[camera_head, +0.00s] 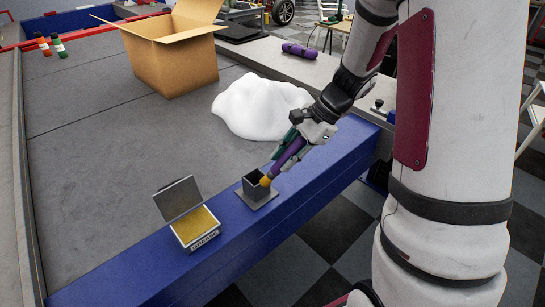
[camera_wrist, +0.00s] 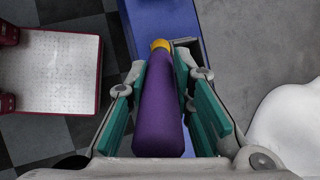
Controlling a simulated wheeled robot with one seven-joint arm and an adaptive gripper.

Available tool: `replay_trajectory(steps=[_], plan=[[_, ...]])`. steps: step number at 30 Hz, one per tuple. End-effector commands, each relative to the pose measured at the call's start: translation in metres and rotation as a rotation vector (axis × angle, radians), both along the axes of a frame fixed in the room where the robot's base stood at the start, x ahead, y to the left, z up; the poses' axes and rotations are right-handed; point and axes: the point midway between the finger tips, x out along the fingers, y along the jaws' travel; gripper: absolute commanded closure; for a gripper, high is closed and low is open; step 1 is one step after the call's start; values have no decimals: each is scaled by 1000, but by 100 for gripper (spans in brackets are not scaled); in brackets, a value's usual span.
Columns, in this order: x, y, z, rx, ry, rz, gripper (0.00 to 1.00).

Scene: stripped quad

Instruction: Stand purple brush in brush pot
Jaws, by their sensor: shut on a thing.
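The purple brush (camera_head: 289,155) has a purple handle and a yellow-orange end. My gripper (camera_head: 298,140) is shut on it and holds it tilted, with the yellow end pointing down and to the left. In the wrist view the brush (camera_wrist: 160,110) lies between the green finger pads of my gripper (camera_wrist: 160,112). The brush pot (camera_head: 252,190) is a dark grey square pot on a flat base, on the blue ledge. The yellow end is at the pot's right upper rim in the head view; I cannot tell whether it touches. In the wrist view the pot (camera_wrist: 186,44) is mostly hidden behind brush and fingers.
An open tin with a yellow pad (camera_head: 196,226) stands left of the pot on the blue ledge (camera_head: 120,270). A white lump (camera_head: 255,105) and an open cardboard box (camera_head: 170,65) lie behind on the grey surface. Small bottles (camera_head: 58,46) stand at the far left.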

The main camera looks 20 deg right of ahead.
Motion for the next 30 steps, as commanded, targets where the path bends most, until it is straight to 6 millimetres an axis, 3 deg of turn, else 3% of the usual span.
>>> replay_trajectory(steps=[6, 14, 21, 30], plan=[[41, 5, -4, 0, -1, 1, 100], [62, 8, -7, 1, 1, 2, 100], [59, 7, -38, 1, 2, -1, 100], [60, 7, -41, 1, 0, 0, 100]])
